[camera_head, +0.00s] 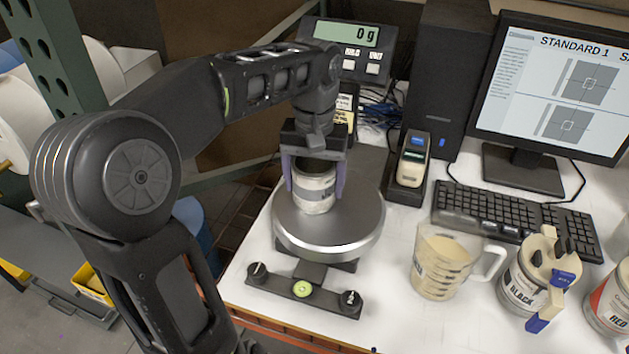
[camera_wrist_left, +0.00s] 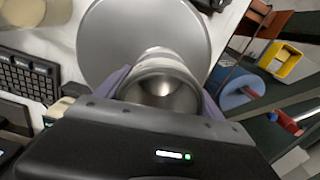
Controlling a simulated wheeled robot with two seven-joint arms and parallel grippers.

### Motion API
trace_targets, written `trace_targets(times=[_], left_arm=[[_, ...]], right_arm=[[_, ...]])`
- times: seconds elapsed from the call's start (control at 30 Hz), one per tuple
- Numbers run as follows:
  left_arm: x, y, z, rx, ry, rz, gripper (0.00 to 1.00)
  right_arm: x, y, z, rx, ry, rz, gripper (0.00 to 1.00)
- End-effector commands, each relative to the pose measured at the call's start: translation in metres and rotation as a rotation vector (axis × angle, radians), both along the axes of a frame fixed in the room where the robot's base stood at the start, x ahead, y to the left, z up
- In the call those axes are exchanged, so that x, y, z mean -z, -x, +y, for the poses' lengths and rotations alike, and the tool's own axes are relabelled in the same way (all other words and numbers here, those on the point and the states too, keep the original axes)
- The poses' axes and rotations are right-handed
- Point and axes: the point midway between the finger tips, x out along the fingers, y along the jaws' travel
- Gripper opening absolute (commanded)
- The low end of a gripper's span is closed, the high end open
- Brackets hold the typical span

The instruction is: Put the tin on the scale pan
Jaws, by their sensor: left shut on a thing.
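The tin (camera_head: 313,190) is a small, open-topped metal can with a pale label, upright in the head view. My left gripper (camera_head: 316,181) is shut on it, one finger on each side. The tin is over the round metal scale pan (camera_head: 345,232); I cannot tell whether its base touches the pan. The scale display (camera_head: 345,33) reads 0 g. In the left wrist view the empty tin (camera_wrist_left: 163,88) sits between the fingers, with the pan (camera_wrist_left: 120,35) beyond it. My right gripper is not in view.
A measuring jug (camera_head: 440,262), a black colorant can (camera_head: 522,285) and a red one (camera_head: 610,300) stand to the right. A keyboard (camera_head: 515,215) and monitor (camera_head: 550,85) are behind them. A small handheld device (camera_head: 411,160) sits in a dock right of the pan.

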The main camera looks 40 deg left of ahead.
Motion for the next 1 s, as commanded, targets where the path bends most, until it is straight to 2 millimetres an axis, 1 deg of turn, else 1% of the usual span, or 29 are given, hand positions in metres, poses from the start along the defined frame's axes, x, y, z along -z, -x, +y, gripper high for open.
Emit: trace_targets(times=[0.17,0.3,0.33,0.6,0.83,0.93,1.0], left_arm=[[-0.0003,-0.0003,-0.0001,0.0,0.0,-0.001,0.37],[0.0037,-0.0002,-0.0002,0.0,0.0,-0.001,0.37],[0.0037,-0.0002,-0.0001,0.0,0.0,-0.001,0.78],[0.0027,-0.0001,0.0,0.0,0.0,-0.001,0.99],[0.0021,-0.0001,0.0,0.0,0.0,-0.001,0.99],[-0.0028,-0.0001,0.0002,-0.001,0.0,-0.001,0.99],[-0.0063,-0.0009,-0.0001,0.001,-0.001,-0.003,0.99]], right_arm=[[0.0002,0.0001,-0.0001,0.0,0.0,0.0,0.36],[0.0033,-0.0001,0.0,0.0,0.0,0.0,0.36],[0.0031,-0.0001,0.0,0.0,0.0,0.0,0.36],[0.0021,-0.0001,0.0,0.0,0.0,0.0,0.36],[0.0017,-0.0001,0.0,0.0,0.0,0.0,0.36],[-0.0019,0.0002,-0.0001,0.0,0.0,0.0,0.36],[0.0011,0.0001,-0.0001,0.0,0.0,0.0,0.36]])
